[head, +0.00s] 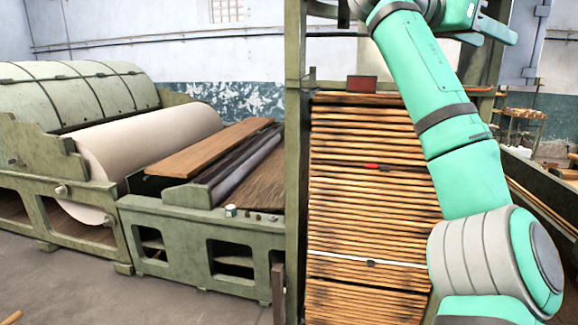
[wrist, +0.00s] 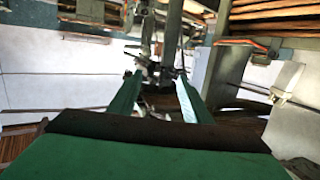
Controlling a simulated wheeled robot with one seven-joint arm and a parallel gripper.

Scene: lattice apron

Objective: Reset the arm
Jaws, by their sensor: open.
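My gripper (head: 497,37) is at the top right of the head view, at the end of my raised turquoise arm. Its two turquoise fingers point right and stand apart, with nothing between them. In the wrist view the open gripper (wrist: 158,82) shows its fingers spread, with dark, cluttered machinery beyond them. No object is held. My arm crosses in front of the right part of the slatted wooden lattice (head: 365,225) and hides some of it.
A green post (head: 293,150) stands left of the lattice. A machine with a big pale roller (head: 150,150) and a brown plank (head: 210,147) fills the left. A small red block (head: 362,83) sits atop the lattice. Bare floor (head: 110,295) shows at lower left.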

